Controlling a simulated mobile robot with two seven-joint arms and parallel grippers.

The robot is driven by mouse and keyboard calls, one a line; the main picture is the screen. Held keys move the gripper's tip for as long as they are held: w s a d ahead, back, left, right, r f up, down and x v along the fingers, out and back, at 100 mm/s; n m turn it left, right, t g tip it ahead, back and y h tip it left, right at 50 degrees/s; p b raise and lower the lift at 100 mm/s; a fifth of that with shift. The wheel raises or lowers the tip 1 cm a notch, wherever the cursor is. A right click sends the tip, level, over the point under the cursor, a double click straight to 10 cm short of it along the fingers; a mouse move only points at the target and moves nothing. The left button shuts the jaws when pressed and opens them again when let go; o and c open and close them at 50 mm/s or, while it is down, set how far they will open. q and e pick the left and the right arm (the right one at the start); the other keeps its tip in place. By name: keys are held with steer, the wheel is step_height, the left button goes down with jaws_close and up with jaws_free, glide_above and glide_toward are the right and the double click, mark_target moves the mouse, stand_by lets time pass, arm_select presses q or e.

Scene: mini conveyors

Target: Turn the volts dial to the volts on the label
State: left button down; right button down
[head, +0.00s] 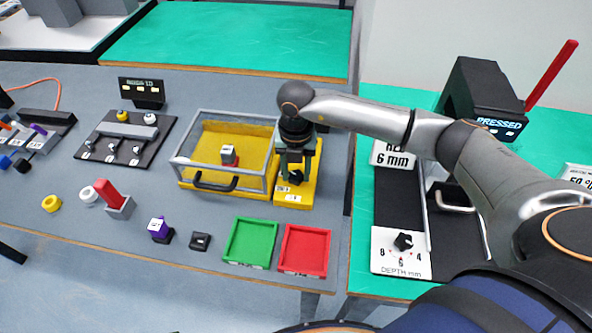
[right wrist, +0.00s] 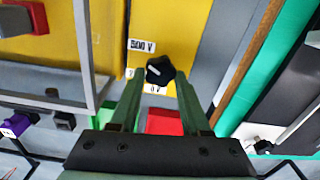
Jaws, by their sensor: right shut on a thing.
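The volts dial, a black knob with a white mark (right wrist: 160,70), sits on a yellow panel (right wrist: 187,22). In the head view that panel (head: 306,193) stands right of the clear-walled box. My right gripper (head: 295,165) points down over the panel. In the right wrist view its green-grey fingers (right wrist: 160,88) reach to both sides of the knob and are shut on it. White labels (right wrist: 142,45) with black print lie beside the knob; the print is too blurred to read surely. My left gripper is in neither view.
A yellow-based box with clear walls (head: 185,182) stands left of the panel. Green (head: 232,262) and red (head: 287,270) trays lie in front. A press station with a depth dial (head: 404,241) is on the right, under my arm. A dark sign (head: 141,86) stands at the back.

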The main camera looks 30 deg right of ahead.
mark_target(296, 177)
steer(key=shift+c, duration=1.8)
jaws_free()
step_height(296, 177, up, 13)
steer(key=b, duration=0.1)
steer(key=shift+f, duration=0.2)
steer(key=shift+s, duration=0.1)
